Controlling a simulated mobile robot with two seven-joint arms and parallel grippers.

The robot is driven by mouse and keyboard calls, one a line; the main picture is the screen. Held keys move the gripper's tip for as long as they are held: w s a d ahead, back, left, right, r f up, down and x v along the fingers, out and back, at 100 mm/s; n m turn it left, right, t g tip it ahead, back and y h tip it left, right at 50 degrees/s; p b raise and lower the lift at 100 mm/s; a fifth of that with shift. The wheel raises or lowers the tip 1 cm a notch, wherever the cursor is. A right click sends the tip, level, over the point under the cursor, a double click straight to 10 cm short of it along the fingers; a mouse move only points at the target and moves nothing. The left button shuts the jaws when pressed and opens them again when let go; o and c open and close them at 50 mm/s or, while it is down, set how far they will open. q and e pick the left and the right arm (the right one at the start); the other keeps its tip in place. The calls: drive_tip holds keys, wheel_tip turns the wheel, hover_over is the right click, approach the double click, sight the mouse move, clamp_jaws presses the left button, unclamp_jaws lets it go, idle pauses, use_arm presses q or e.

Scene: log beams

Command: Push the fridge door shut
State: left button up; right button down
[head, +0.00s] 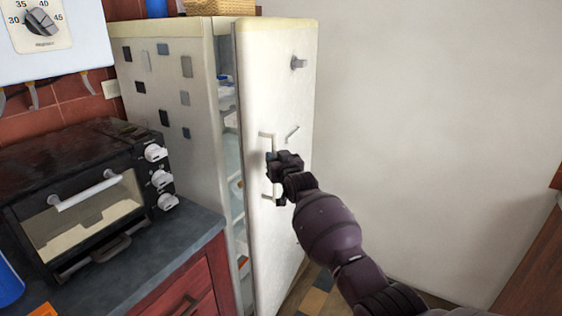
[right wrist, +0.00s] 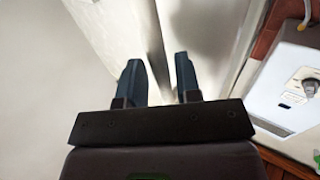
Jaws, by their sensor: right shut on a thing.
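The white fridge (head: 200,60) stands against the back wall. Its door (head: 275,95) is open part way, and a gap shows shelves with items inside. The door has a thin bracket handle (head: 266,135). My right gripper (head: 274,165) is at the middle of this handle, in front of the door, shut on it. In the right wrist view the two fingers of my right gripper (right wrist: 160,85) stand apart, with the pale door (right wrist: 120,30) beyond them; the handle between them is hard to make out. My left gripper is not in view.
A black toaster oven (head: 75,200) sits on the dark counter (head: 185,235) left of the fridge, above red drawers (head: 185,295). A white wall heater (head: 60,60) hangs at upper left. A basket (head: 220,7) is on the fridge. Bare wall (head: 430,130) is at right.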

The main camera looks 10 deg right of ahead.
drive_tip(key=shift+w+a, duration=0.1)
drive_tip(key=shift+a, duration=0.15)
idle(0.3)
drive_tip(key=c, duration=1)
unclamp_jaws()
drive_tip(key=shift+p+v, duration=0.65)
drive_tip(key=shift+v, duration=4.75)
